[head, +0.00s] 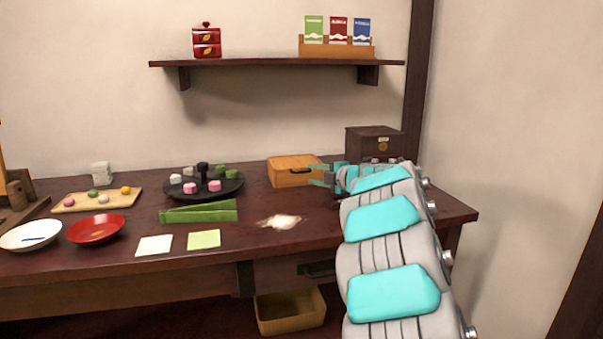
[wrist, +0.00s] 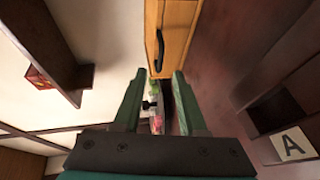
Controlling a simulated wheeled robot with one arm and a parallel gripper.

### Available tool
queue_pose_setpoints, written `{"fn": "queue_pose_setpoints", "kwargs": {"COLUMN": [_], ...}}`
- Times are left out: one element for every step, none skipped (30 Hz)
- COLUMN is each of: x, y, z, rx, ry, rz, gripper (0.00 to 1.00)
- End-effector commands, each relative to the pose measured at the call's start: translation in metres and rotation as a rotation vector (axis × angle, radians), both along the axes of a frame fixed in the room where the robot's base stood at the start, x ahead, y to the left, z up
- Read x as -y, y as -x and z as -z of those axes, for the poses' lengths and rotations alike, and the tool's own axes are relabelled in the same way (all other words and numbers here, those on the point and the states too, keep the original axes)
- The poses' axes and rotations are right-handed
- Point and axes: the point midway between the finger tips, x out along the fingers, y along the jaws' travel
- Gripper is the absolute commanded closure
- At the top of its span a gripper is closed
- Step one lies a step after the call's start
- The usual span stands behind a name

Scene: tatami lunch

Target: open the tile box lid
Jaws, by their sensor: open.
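The light wooden box (head: 284,176), which appears to be the tile box, sits at the back of the dark table with its lid down. A black handle (head: 300,171) is on its front. In the wrist view the box (wrist: 182,35) is at the top, just beyond the fingertips, and its handle shows (wrist: 159,50). My gripper (head: 320,177) is by the box's right front corner, right of the handle. In the wrist view my gripper (wrist: 160,75) is open, with nothing between the fingers. Whether a finger touches the box, I cannot tell.
A dark chest (head: 382,143) stands right of the box, partly behind my arm. A black round tray (head: 187,190) with several sweets is left of the box. A green folded item (head: 199,212) and a pale powder patch (head: 280,222) lie in front. A shelf (head: 275,63) hangs above.

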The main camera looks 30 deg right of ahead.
Motion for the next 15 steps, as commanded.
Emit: {"fn": "queue_pose_setpoints", "kwargs": {"x": [-0.002, -0.002, -0.003, -0.003, -0.004, -0.004, -0.005, -0.006, -0.007, -0.009, -0.01, -0.01, -0.01, -0.011, -0.011], "y": [-0.005, -0.007, -0.012, -0.015, -0.019, -0.024, -0.028, -0.032, -0.038, -0.042, -0.047, -0.052, -0.055, -0.058, -0.062], "z": [0.001, 0.002, 0.004, 0.005, 0.006, 0.006, 0.007, 0.007, 0.008, 0.009, 0.01, 0.012, 0.013, 0.014, 0.014], "rx": [-0.001, -0.001, -0.001, -0.002, -0.002, -0.002, -0.002, -0.001, 0.0, 0.0, 0.0, -0.002, -0.002, -0.002, -0.001], "ry": [-0.001, -0.001, -0.002, -0.002, -0.003, -0.003, -0.002, -0.001, 0.0, -0.001, -0.002, -0.003, -0.004, -0.003, -0.002], "rz": [-0.003, -0.003, -0.003, -0.003, -0.001, 0.0, 0.0, 0.0, -0.001, -0.003, -0.004, -0.002, -0.002, -0.001, 0.0], "gripper": [0.59, 0.59, 0.59, 0.59, 0.59, 0.59, 0.59, 0.59, 0.59, 0.59, 0.59, 0.59, 0.59, 0.59, 0.59]}}
